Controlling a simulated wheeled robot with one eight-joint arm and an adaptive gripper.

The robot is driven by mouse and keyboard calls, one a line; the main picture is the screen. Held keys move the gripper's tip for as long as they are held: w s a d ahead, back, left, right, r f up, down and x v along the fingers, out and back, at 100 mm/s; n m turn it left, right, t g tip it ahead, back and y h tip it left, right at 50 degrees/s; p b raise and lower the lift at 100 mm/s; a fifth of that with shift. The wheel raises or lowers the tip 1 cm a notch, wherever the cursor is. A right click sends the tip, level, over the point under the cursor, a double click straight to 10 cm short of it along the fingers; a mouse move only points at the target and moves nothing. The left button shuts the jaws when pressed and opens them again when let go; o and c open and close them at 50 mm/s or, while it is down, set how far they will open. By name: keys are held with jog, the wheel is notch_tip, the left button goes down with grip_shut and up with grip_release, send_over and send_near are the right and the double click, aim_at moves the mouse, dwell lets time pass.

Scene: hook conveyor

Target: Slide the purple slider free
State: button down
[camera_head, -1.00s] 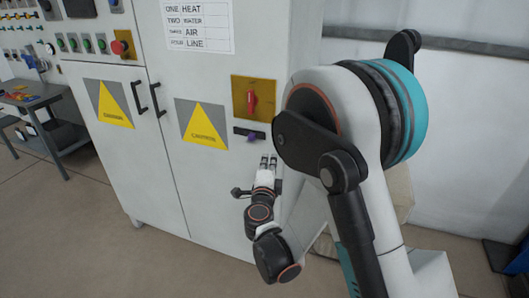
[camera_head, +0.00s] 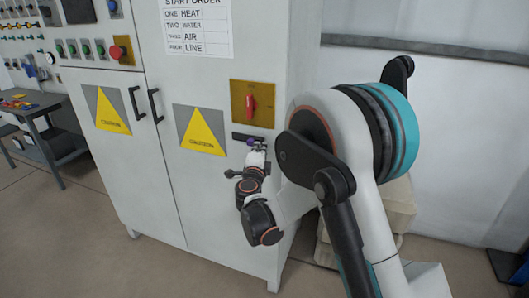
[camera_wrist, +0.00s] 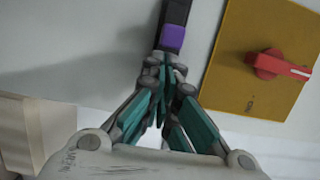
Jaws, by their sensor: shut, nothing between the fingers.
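The purple slider (camera_wrist: 173,37) sits on a narrow dark track (camera_wrist: 178,11) on the light grey cabinet face. In the wrist view it lies near the track's lower end. In the head view the track (camera_head: 240,136) runs sideways below a red switch, and the purple slider (camera_head: 250,141) is partly hidden by my gripper (camera_head: 257,145). In the wrist view my gripper (camera_wrist: 166,62) is shut and empty, its fingertips close below the slider. I cannot tell whether they touch it or the track's end.
A red rotary switch (camera_wrist: 277,65) on a yellow plate (camera_head: 237,98) is close beside the track. Black door handles (camera_head: 155,106) stick out to the left. A pale stacked block (camera_head: 398,207) stands right of the cabinet, behind my arm. Floor at front left is clear.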

aim_at(249, 144)
jog(key=a, duration=0.1)
jog(key=w+a, duration=0.1)
jog(key=a, duration=0.2)
jog(key=shift+w+a, duration=0.25)
jog(key=shift+w, duration=0.05)
jog(key=shift+d, duration=0.15)
